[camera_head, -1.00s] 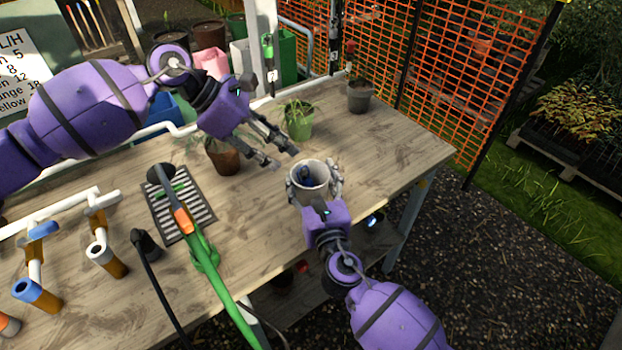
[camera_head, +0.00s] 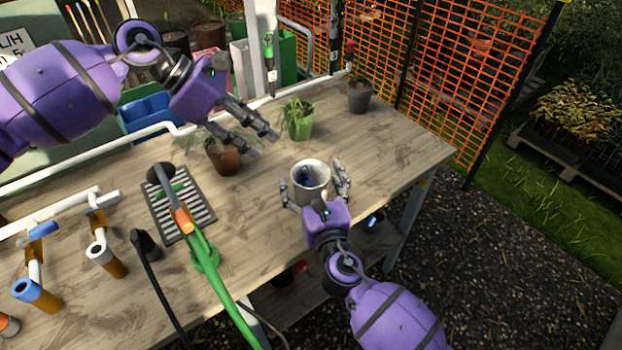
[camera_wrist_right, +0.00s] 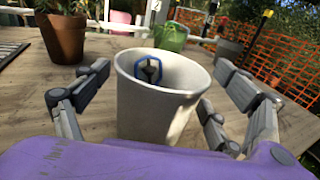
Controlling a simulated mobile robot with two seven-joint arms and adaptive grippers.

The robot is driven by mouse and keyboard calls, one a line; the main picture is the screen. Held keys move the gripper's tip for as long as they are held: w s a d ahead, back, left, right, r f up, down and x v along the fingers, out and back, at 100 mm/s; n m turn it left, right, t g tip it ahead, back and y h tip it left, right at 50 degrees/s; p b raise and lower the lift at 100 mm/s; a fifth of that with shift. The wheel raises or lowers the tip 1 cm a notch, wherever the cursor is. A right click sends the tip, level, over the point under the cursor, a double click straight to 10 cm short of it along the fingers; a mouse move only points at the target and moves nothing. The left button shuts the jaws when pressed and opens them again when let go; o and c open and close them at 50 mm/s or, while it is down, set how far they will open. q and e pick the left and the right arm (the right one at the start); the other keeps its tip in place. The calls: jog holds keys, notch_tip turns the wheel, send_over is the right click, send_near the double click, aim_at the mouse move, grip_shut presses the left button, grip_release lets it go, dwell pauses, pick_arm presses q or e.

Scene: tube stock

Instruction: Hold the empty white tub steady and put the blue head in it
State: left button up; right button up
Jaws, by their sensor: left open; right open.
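The white tub (camera_head: 312,190) stands upright on the wooden bench near its front edge; it also shows in the right wrist view (camera_wrist_right: 155,105). The blue head (camera_head: 306,176) is inside the tub; in the right wrist view its blue rim (camera_wrist_right: 149,68) shows against the inner wall. My right gripper (camera_head: 317,192) is open, with its fingers on both sides of the tub; in the right wrist view gaps show between the fingers and the tub. My left gripper (camera_head: 264,146) is open and empty, above the bench to the upper left of the tub, near the brown pot.
A brown pot with a plant (camera_head: 224,158), a green pot (camera_head: 299,122) and a dark grey pot (camera_head: 359,97) stand behind the tub. A green hose wand (camera_head: 205,252) lies over a slatted grate (camera_head: 206,207) at left. The bench right of the tub is clear.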

jog(key=v, duration=1.2)
